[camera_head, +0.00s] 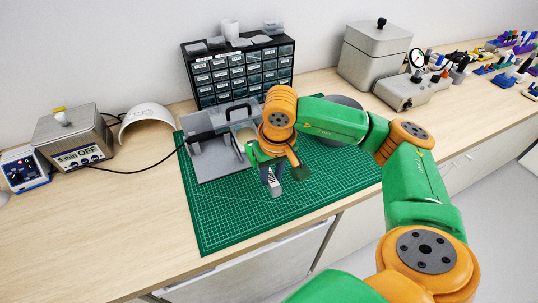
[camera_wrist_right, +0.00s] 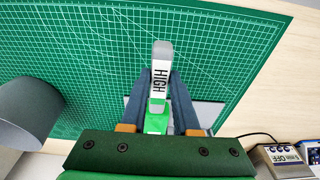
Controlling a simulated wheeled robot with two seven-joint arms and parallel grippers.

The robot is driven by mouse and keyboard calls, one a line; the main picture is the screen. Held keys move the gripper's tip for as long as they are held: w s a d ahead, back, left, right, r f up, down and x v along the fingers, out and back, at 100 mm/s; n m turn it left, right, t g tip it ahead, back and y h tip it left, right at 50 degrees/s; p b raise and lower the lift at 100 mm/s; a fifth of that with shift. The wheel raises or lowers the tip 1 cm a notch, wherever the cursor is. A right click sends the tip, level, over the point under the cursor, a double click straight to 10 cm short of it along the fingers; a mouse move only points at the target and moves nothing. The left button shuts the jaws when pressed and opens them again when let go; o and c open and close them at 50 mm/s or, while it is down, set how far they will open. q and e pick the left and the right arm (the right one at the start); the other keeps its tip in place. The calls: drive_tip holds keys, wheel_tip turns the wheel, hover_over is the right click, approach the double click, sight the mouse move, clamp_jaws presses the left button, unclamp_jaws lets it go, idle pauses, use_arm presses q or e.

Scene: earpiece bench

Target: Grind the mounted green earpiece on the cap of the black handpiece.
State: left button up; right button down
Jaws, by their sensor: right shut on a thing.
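My right gripper (camera_head: 271,180) is over the green mat, in front of the grey fixture. It is shut on a slim grey-white piece marked "HIGH" (camera_wrist_right: 160,78), which also shows in the head view (camera_head: 274,188). The piece stands out between the dark fingers in the right wrist view. A green part (camera_wrist_right: 157,124) sits at its base, close to the gripper body; I cannot tell whether this is the earpiece. My left gripper is out of view.
The green mat (camera_head: 225,220) is clear at the front. Drawers (camera_head: 240,75) stand behind the fixture. A control box reading "5 min OFF" (camera_head: 75,145) and a white curved shell (camera_head: 148,118) are at left. A dark cable runs to the fixture. A lidded metal box (camera_head: 372,55) is at back right.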

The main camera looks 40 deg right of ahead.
drive_tip(key=shift+w+f, duration=0.2)
drive_tip(key=shift+w, duration=0.2)
drive_tip(key=w, duration=0.2)
drive_tip(key=w+d+f+b, duration=0.1)
drive_tip(key=w, duration=0.3)
drive_tip(key=shift+w+d+f, duration=0.15)
drive_tip(key=shift+w+f, duration=0.05)
drive_tip(key=shift+w+d, duration=0.15)
drive_tip(key=shift+w, duration=0.5)
drive_tip(key=shift+w+d, duration=0.15)
drive_tip(key=shift+w, duration=0.5)
drive_tip(key=shift+s+d, duration=0.1)
drive_tip(key=shift+d, duration=0.2)
drive_tip(key=shift+w+a, duration=0.2)
drive_tip(key=shift+a, duration=0.35)
idle(0.8)
drive_tip(key=shift+s+d, duration=0.2)
drive_tip(key=shift+d, duration=0.35)
idle(0.8)
drive_tip(key=shift+s+a+p, duration=0.2)
drive_tip(key=shift+s, duration=0.55)
drive_tip(key=shift+s+a+p, duration=0.15)
drive_tip(key=shift+s, duration=0.6)
